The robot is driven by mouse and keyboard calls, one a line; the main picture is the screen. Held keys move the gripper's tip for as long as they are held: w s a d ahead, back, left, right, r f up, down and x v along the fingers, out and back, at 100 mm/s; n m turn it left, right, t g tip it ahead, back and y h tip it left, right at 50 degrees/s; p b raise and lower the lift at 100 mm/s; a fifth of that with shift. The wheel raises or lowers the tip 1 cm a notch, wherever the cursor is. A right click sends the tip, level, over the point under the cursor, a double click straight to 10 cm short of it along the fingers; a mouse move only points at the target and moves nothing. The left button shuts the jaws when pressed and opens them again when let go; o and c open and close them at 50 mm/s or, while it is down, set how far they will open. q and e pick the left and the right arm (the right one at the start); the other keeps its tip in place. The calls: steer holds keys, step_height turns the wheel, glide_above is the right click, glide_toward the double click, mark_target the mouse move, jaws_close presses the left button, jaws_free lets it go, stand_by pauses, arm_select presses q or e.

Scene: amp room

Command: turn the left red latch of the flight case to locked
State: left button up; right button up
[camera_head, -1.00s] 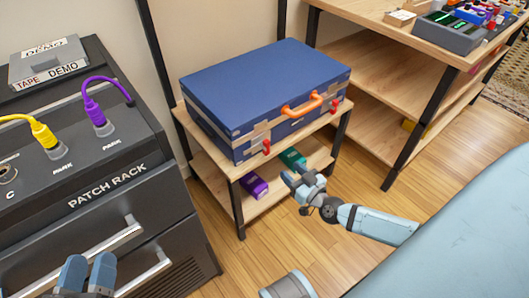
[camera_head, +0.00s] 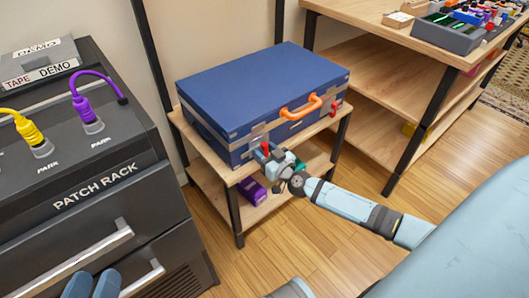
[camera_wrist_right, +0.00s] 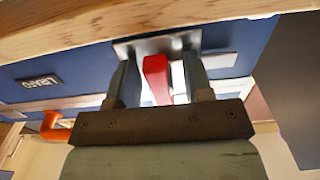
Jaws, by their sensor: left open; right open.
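The blue flight case (camera_head: 255,85) lies shut on the top of a small wooden shelf. Its left red latch (camera_head: 266,147) is on the front face, mostly hidden by my right gripper (camera_head: 270,158). In the right wrist view the red latch (camera_wrist_right: 157,80) stands between the two fingers of my right gripper (camera_wrist_right: 161,75), in front of a metal plate. The fingers are open, with a gap visible on each side of the latch. My left gripper (camera_head: 91,285) is open and empty at the bottom left, before the patch rack.
An orange handle (camera_head: 301,107) and a right red latch (camera_head: 336,107) are on the case front. A purple box (camera_head: 252,191) sits on the lower shelf. The patch rack (camera_head: 95,195) stands left, a wooden bench (camera_head: 380,75) right.

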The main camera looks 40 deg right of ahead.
jaws_close()
